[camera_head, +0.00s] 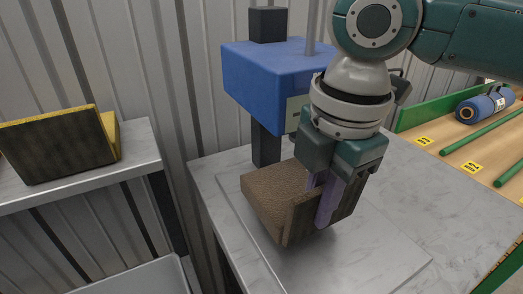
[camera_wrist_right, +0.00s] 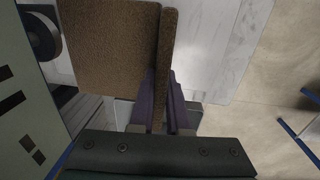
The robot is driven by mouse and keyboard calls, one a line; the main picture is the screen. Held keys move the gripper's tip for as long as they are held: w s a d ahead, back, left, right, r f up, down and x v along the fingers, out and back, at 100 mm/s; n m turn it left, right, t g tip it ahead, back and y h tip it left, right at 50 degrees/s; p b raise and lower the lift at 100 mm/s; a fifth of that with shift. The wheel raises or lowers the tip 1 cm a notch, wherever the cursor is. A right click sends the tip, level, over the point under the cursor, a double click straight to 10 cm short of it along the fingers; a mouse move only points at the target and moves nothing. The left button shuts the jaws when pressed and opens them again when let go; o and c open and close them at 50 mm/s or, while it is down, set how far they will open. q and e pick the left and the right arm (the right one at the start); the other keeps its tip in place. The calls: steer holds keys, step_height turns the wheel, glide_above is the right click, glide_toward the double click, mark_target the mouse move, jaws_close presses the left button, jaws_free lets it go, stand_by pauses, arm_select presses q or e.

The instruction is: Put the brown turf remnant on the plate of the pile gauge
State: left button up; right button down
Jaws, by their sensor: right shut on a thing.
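The brown turf remnant (camera_head: 272,195) is bent into an L shape, with a flat flap and an upright flap. My right gripper (camera_head: 322,200) is shut on its upright flap, with the purple fingers on either side. The remnant is over the pale plate (camera_head: 350,258) of the pile gauge (camera_head: 266,78), in front of its dark post; I cannot tell whether it touches the plate. In the right wrist view, the remnant (camera_wrist_right: 110,45) fills the upper left, with the upright flap between the gripper's fingers (camera_wrist_right: 162,95). My left gripper is not in view.
A grey shelf (camera_head: 85,184) at the left carries a yellow-edged dark turf piece (camera_head: 58,146). At the right, a wooden rack (camera_head: 478,152) has green dividers, number labels and a blue roll (camera_head: 484,105). The gauge's blue head overhangs behind the remnant. The plate's front is clear.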

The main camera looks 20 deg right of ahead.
mark_target(330, 226)
steer(key=d, duration=0.2)
steer(key=shift+w+d, duration=0.1)
steer(key=shift+d, duration=0.2)
steer(key=shift+d+f, duration=0.2)
steer(key=shift+d, duration=0.1)
steer(key=shift+f+b, duration=0.4)
steer(key=shift+f, duration=1.15)
steer(key=shift+f, duration=0.1)
steer(key=c, duration=0.9)
jaws_free()
